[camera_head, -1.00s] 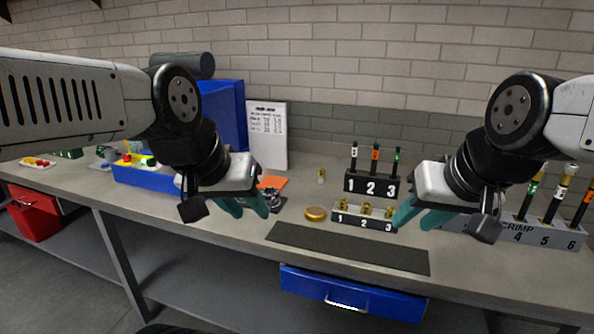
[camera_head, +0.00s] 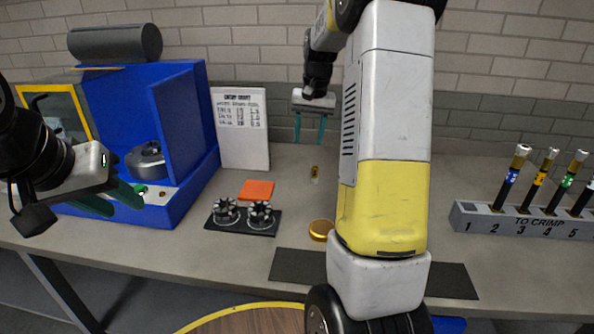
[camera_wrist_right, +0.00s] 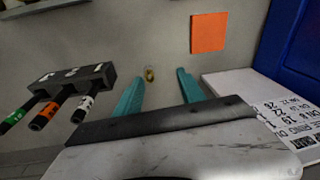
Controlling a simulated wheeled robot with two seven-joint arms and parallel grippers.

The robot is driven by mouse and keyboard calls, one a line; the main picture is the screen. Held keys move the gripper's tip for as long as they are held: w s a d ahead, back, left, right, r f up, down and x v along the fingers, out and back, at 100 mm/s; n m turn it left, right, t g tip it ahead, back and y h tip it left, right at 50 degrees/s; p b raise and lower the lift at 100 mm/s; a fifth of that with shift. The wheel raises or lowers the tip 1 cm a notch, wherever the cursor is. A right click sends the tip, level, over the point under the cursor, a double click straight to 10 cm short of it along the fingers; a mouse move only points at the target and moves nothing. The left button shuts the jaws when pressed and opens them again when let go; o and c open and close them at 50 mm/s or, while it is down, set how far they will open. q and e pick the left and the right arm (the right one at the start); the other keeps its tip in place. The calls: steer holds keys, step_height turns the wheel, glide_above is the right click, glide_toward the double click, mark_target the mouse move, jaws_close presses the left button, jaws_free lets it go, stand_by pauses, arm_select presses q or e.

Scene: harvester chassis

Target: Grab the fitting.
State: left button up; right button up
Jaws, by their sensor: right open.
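The fitting (camera_head: 315,173), a small brass-coloured piece, stands on the bench behind the round gold lid. It also shows in the right wrist view (camera_wrist_right: 149,73), ahead of the teal fingertips and between their lines. My right gripper (camera_head: 310,141) is open and empty, fingers pointing down, above and behind the fitting in the head view. In the right wrist view its fingers (camera_wrist_right: 158,82) are spread apart, not touching the fitting. My left gripper (camera_head: 128,205) is at the left, in front of the blue machine, with its fingers apart and nothing seen between them.
A gold lid (camera_head: 321,230), an orange square (camera_head: 257,190) and a black plate with two gears (camera_head: 242,222) lie nearby. A rack with dark tools (camera_wrist_right: 66,83) stands left in the wrist view. The crimp rack (camera_head: 520,221) is at right. My right arm hides the bench's middle.

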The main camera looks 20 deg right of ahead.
steer(key=m+g, duration=0.1)
steer(key=g, duration=0.1)
glide_above(315, 173)
steer(key=w, duration=0.2)
steer(key=shift+h, duration=0.3)
steer(key=f, duration=0.6)
steer(key=d+f, duration=0.1)
steer(key=f, duration=0.1)
steer(key=shift+s+f, duration=0.1)
steer(key=shift+f, duration=0.3)
steer(key=f, duration=0.8)
steer(key=shift+s+a+f, duration=0.1)
steer(key=shift+a+f, duration=0.05)
steer(key=shift+a, duration=0.05)
jaws_close()
